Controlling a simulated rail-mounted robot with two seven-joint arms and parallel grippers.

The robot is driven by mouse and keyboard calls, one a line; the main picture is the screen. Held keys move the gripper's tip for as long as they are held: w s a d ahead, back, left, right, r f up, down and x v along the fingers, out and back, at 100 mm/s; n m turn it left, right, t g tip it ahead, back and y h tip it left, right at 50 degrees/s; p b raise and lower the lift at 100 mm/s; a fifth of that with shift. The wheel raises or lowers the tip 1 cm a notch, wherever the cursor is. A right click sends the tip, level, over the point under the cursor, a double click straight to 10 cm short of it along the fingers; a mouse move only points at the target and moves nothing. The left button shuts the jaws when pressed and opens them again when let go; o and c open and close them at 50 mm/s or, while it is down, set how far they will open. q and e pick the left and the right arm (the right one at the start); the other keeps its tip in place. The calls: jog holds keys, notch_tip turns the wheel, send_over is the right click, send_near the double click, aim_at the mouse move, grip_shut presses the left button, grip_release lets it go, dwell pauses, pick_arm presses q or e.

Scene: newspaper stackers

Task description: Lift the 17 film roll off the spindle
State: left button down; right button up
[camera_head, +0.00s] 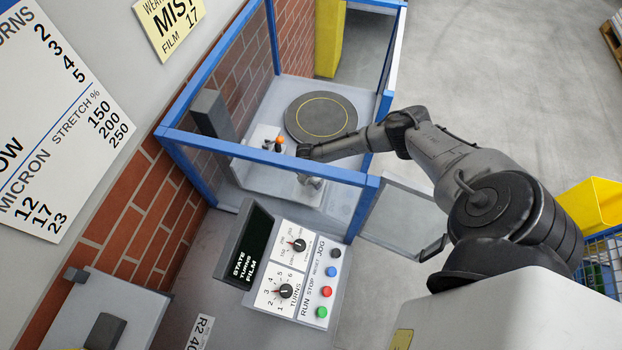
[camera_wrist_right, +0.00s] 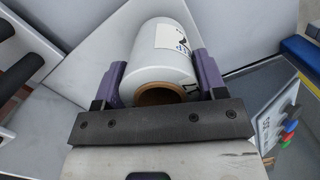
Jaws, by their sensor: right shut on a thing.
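The film roll (camera_wrist_right: 160,72) is white with a brown cardboard core and a printed label, partly cut off, in the right wrist view. My right gripper (camera_wrist_right: 161,82) is shut on it, with one purple finger on each side of the roll. In the head view my right arm reaches into the blue-framed wrapping machine, and the right gripper (camera_head: 309,168) is small and partly hidden by the arm and frame bar. The spindle is hidden, so I cannot tell whether the roll is on it. My left gripper is not in view.
The blue frame (camera_head: 270,164) surrounds the work space, with a round dark turntable (camera_head: 320,117) behind. A control panel (camera_head: 300,272) with knobs and buttons stands in front. An open clear door (camera_head: 405,222) is at the right. A yellow bin (camera_head: 592,205) stands farther right.

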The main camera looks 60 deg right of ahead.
jog(key=shift+r+p, duration=1.45)
jog(key=shift+r, duration=0.45)
notch_tip(320, 180, up, 3)
jog(key=p, duration=0.3)
jog(key=shift+r+p, duration=0.75)
jog(key=shift+r, duration=0.15)
